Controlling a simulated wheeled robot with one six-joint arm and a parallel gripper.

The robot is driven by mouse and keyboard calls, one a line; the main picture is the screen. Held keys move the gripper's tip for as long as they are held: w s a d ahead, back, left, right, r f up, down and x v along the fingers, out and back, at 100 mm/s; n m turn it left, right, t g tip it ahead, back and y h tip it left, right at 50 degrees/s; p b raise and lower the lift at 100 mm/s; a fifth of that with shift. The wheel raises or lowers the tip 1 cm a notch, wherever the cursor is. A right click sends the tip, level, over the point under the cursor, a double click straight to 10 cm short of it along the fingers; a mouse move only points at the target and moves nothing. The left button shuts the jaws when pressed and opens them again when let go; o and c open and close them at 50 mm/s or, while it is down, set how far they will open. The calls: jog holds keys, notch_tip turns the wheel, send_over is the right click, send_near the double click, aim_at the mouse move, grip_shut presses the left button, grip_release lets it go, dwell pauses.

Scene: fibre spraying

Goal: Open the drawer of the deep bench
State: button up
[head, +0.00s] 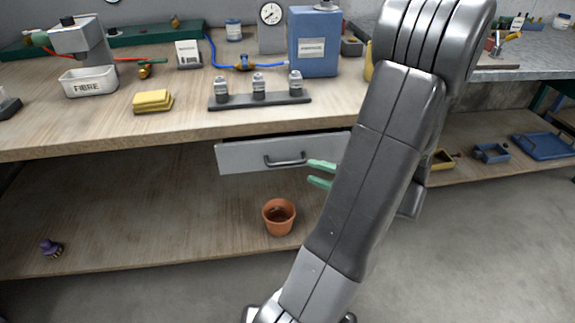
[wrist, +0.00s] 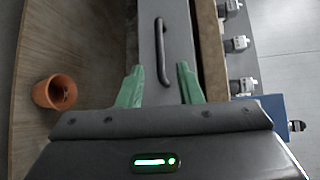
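The deep bench (head: 190,113) has a wooden top, and a grey drawer (head: 240,155) sits under its front edge. The drawer front also shows in the wrist view (wrist: 180,40). A dark bar handle (head: 285,160) is fixed across the drawer front, and it stands lengthwise in the wrist view (wrist: 162,50). My gripper (head: 322,173) has green fingers and is to the right of the handle in the head view. In the wrist view my gripper (wrist: 157,75) is open, with the handle's near end between its fingertips. I cannot tell whether they touch it. My arm hides the drawer's right end.
A terracotta pot (head: 279,216) stands on the lower shelf (head: 150,225), below the drawer. A purple object (head: 51,249) lies at the shelf's left. A dark rack (head: 260,101) with several fittings and a blue canister (head: 314,42) stand on the bench top. The grey floor is clear.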

aim_at(287, 164)
jog(key=x, duration=0.9)
jog(key=shift+a, duration=0.2)
jog(key=shift+c, duration=0.2)
grip_shut()
